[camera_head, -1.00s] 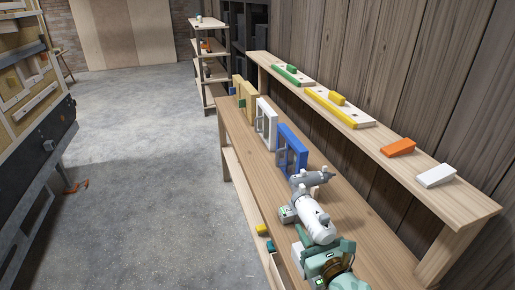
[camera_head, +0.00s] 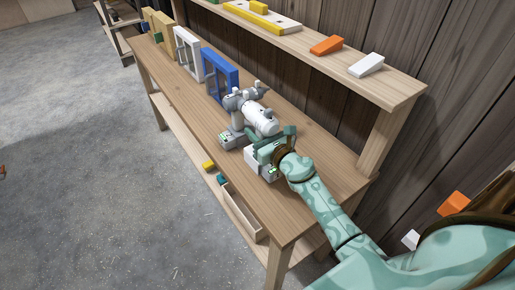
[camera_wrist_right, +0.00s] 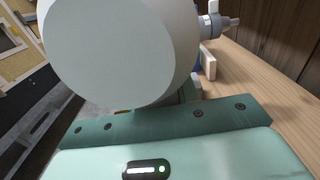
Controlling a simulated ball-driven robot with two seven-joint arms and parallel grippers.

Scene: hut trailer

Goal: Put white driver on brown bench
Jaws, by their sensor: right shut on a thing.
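The white driver (camera_head: 262,119) is upright on or just above the brown bench (camera_head: 318,140), at its near part; I cannot tell whether its base touches. My right gripper (camera_head: 273,148) is shut on its handle, between the body and the pale battery base (camera_head: 257,162). In the right wrist view the driver's round white rear end (camera_wrist_right: 120,50) fills the upper left, above the teal gripper; the fingertips are hidden. A grey driver (camera_head: 233,102) stands close behind it on the bench. My left gripper is not in view.
Blue (camera_head: 218,76) and white (camera_head: 186,50) frames stand farther back on the bench. A raised shelf along the wall holds an orange block (camera_head: 327,45) and a white block (camera_head: 367,65). A lower shelf (camera_head: 185,140) runs under the bench. The bench's near right end looks clear.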

